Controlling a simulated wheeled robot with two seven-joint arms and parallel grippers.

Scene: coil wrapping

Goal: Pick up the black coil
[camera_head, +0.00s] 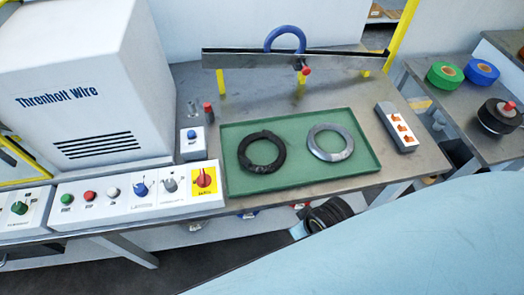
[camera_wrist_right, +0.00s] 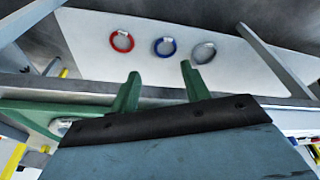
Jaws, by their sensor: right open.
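The black coil (camera_head: 242,157) lies flat in the left half of a shallow green tray (camera_head: 300,188) on the metal bench in the head view. A silver coil (camera_head: 313,148) lies flat beside it in the right half, apart from it. My right gripper (camera_wrist_right: 160,68) shows in the right wrist view with its two green fingers spread and nothing between them. The black coil cannot be made out in that view. My left gripper is in neither view.
A row of control boxes (camera_head: 130,205) runs along the bench's left front, below a large white machine (camera_head: 80,75). A grey switch box (camera_head: 397,127) stands right of the tray. A blue ring (camera_head: 285,33) rises behind it. Red (camera_wrist_right: 122,41), blue (camera_wrist_right: 165,47) and grey rings (camera_wrist_right: 204,52) lie on a pale surface.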

